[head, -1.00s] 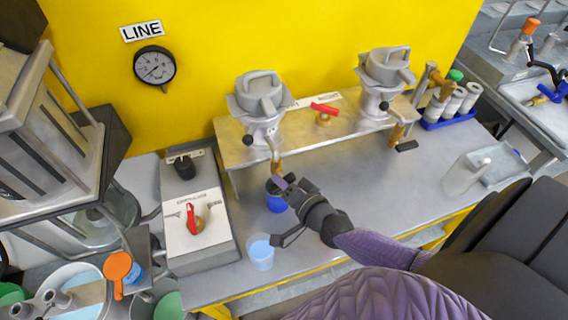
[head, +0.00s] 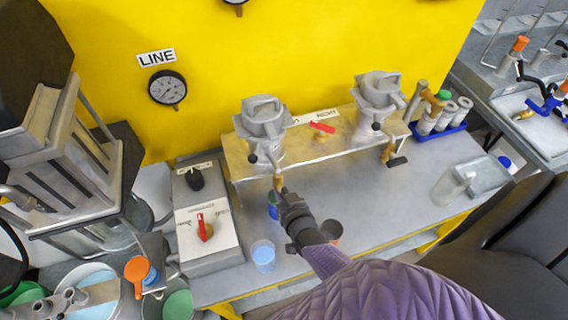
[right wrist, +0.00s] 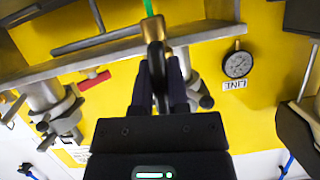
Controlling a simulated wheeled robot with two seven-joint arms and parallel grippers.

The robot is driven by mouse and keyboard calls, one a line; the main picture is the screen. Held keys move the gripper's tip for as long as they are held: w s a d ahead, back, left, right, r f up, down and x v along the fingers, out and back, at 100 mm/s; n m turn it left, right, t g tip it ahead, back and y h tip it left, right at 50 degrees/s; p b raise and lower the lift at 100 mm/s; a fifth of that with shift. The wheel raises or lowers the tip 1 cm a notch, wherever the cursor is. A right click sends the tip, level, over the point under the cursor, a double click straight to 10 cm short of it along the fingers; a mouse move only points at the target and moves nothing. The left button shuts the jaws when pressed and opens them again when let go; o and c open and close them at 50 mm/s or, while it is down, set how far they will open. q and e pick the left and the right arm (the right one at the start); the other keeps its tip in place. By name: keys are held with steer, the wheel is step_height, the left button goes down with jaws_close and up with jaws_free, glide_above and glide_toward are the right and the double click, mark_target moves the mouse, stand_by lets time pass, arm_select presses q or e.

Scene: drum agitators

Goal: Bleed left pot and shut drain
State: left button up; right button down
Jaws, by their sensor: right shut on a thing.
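The left pot (head: 264,122) is a grey lidded vessel on the steel shelf, with a black knob (head: 253,158) at its side. Its brass drain (head: 277,182) hangs below the shelf front. The lever is mostly hidden in the head view. My left gripper is not in view.
The right pot (head: 379,98) has a similar drain with a black handle (head: 397,161). A red-handled valve (head: 321,127) sits between the pots. A clear cup of blue liquid (head: 263,255) stands at the bench front. A control box with a red switch (head: 204,228) is at left.

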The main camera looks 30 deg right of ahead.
steer(key=shift+n, duration=0.4)
steer(key=shift+h, duration=0.3)
steer(key=c, duration=0.6)
jaws_free()
steer(key=p+v, duration=0.4)
steer(key=v, duration=0.6)
steer(key=shift+w+r, duration=0.1)
steer(key=shift+r, duration=0.05)
